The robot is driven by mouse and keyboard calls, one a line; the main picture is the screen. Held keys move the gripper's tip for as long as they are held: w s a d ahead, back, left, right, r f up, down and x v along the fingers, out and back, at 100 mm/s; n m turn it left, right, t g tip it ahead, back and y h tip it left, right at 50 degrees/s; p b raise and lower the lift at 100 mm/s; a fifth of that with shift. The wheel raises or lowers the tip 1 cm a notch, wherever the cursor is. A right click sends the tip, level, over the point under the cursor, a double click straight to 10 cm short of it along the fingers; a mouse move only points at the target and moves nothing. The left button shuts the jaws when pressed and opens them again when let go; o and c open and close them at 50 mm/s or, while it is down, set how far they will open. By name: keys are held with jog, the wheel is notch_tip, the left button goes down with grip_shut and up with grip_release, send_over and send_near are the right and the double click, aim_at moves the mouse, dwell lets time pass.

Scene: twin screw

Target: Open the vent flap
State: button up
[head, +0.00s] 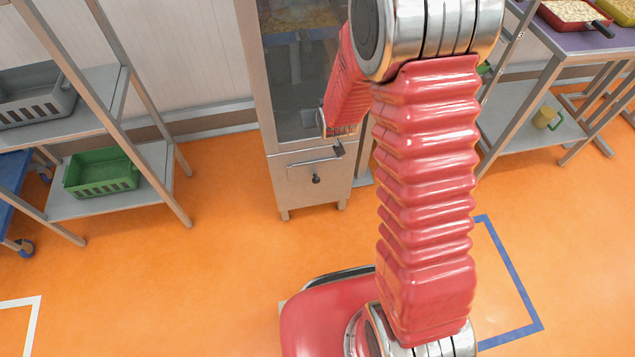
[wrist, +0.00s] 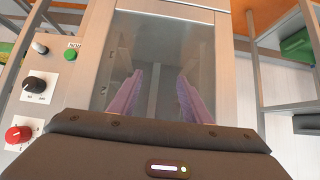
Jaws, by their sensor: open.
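I cannot tell for certain which part is the vent flap. In the head view a tall metal cabinet (head: 262,85) has a glass window, and below it a lower panel (head: 295,190) with a bar handle (head: 312,162) and a small dark knob (head: 316,179). The lower panel looks closed. My gripper (wrist: 160,75) is open and empty in the wrist view, its two pinkish fingers apart in front of the cabinet's glass pane (wrist: 160,50). In the head view my forearm reaches down in front of the cabinet and mostly hides the gripper.
A control panel (wrist: 52,70) with a green button, black knob and red knob is at left in the wrist view. A rack with a green crate (head: 100,172) stands left of the cabinet; a table (head: 560,45) stands right. Orange floor before the cabinet is clear.

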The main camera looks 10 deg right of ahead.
jog(key=t, duration=0.1)
send_over(317, 181)
jog(key=s, duration=0.1)
notch_tip(317, 181, down, 11)
notch_tip(317, 181, down, 10)
jog(key=s+t, duration=0.1)
jog(key=s, duration=0.1)
jog(key=s+f+t, duration=0.1)
jog(key=s+f, duration=1)
jog(key=f, duration=0.3)
jog(key=shift+t, duration=0.4)
jog(key=shift+w+a+f, duration=0.1)
jog(key=x, duration=1.3)
jog(key=shift+w+f, duration=0.15)
jog(key=shift+w, duration=0.1)
